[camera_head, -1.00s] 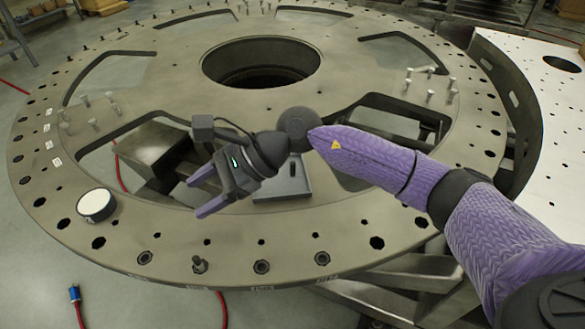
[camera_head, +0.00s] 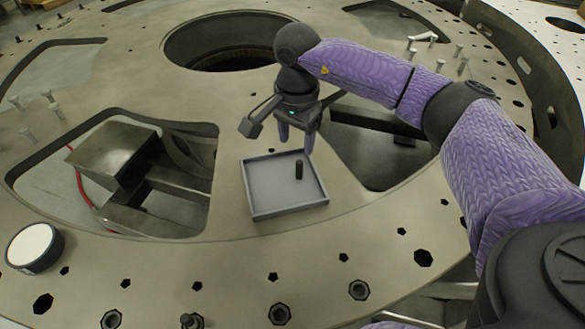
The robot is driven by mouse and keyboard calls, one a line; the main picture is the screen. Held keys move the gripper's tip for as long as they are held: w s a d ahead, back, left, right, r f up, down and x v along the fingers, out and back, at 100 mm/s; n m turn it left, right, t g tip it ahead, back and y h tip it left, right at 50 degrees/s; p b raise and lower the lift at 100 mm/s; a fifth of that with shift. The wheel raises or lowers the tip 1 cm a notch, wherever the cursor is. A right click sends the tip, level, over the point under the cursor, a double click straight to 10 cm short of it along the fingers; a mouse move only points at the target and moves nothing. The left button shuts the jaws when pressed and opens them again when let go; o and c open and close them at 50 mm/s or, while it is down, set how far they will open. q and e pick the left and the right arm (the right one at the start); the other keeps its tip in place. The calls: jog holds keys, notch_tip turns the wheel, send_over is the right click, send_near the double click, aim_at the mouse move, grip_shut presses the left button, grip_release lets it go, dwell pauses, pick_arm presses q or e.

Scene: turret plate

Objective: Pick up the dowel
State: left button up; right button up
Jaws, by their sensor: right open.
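The dowel (camera_head: 299,170) is a short dark cylinder standing upright in the right part of a shallow grey tray (camera_head: 250,196). The tray lies on the large metal turret plate (camera_head: 345,215). My right gripper (camera_head: 296,145) points down above the tray's far right side, just over and behind the dowel. Its two purple fingers are apart with nothing between them. The fingertips look close to the dowel's top, but I cannot tell the exact gap. My left gripper is not in view.
The plate has large cut-outs left and right of the tray and a big round hole (camera_head: 235,42) behind it. A white-topped round disc (camera_head: 33,248) lies at the front left. Bolts (camera_head: 459,50) stand at the right, and bolt holes line the front rim.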

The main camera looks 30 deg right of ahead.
aim_at(300, 161)
jog(key=f, duration=0.3)
jog(key=f+b, duration=0.1)
jog(key=f, duration=0.1)
jog(key=f+b, duration=0.1)
jog(key=f, duration=0.2)
jog(key=shift+s+d+f, duration=0.25)
jog(key=shift+f, duration=0.05)
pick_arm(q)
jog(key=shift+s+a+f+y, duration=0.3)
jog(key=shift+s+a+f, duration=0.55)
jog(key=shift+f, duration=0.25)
pick_arm(e)
jog(key=shift+c, duration=0.3)
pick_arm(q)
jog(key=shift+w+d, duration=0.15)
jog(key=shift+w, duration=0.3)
pick_arm(e)
grip_shut()
